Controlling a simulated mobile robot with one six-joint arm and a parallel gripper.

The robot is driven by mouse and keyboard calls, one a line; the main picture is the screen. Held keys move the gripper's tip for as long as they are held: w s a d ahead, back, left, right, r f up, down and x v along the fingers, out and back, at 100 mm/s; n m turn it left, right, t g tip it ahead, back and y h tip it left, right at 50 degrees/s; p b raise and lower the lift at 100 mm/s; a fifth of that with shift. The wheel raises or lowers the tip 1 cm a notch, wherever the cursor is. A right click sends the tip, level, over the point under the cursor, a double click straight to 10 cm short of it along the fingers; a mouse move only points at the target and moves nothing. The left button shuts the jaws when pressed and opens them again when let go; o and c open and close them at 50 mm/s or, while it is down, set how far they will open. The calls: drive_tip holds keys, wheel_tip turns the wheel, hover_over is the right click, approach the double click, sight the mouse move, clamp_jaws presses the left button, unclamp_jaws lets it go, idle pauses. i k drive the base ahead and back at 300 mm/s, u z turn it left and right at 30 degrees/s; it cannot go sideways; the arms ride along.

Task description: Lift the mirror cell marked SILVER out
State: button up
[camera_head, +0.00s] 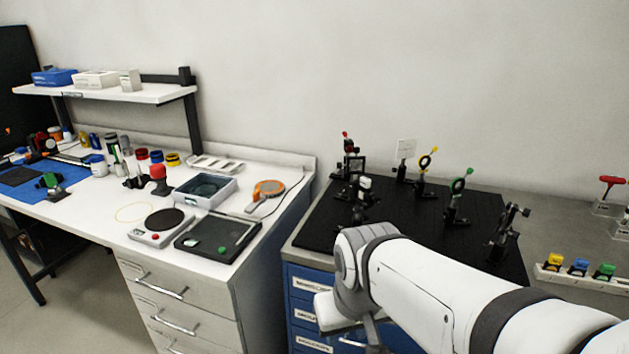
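No marking reading SILVER is legible, so I cannot tell which part is that mirror cell. A white holder (580,279) at the right carries a yellow piece (553,262), a blue piece (579,267) and a green piece (604,271). My arm covers the board's front; I cannot make out my gripper.
A red-handled tool (611,184) sits in a clear stand at the far right.

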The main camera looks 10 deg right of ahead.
sight(364, 182)
drive_tip(key=z, duration=3)
drive_tip(key=k, duration=0.95)
drive_tip(key=u, duration=1.75)
drive_tip(key=i, duration=1)
drive_tip(key=u, duration=0.1)
